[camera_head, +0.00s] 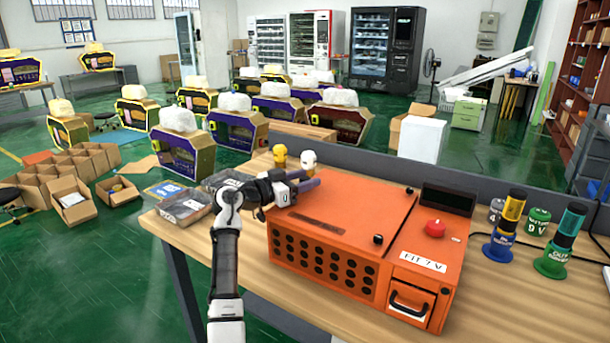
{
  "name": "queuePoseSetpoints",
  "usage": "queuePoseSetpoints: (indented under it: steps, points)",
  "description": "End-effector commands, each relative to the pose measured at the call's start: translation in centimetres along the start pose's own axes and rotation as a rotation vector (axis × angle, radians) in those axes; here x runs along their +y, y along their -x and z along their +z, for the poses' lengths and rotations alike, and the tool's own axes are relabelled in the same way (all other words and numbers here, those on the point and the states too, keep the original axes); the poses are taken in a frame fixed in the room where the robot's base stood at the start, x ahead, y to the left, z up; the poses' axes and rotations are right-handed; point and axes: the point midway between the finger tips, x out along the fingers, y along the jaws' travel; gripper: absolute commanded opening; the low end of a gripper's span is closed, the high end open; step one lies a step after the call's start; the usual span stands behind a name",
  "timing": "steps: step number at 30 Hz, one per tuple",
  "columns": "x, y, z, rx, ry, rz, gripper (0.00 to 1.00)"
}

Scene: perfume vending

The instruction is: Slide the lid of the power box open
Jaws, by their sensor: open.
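The orange power box (322,273) stands on the wooden table, with a vented front. Its flat orange lid (345,215) covers the left part of the top and looks closed. The lid has a dark slot (317,222) near the front. A black knob (378,239) sits near its front right corner. My gripper (308,181) is open at the back left of the box, its fingers pointing right over the lid's rear left area. I see nothing between the fingers. Whether they touch the lid is not clear.
The box's right part carries a red button (435,229), a black display (448,199) and a drawer with a black handle (408,303). Yellow (280,157) and white (308,161) capped bottles stand behind my gripper. Clear trays (184,207) lie left. Blue (505,228) and green (562,242) stands are right.

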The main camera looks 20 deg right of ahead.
Motion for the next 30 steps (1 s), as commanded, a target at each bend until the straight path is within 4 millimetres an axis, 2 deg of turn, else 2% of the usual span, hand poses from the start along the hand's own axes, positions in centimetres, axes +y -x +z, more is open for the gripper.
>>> queuePoseSetpoints:
  steps: [11, 22, 30]
  points:
    - [0.02, -0.61, 0.0, 0.0, -0.001, 0.0, 0.49]
    - [0.02, -0.58, 0.0, 0.0, 0.0, 0.0, 0.0]
    - [0.01, -0.57, 0.05, 0.0, 0.0, 0.0, 0.0]
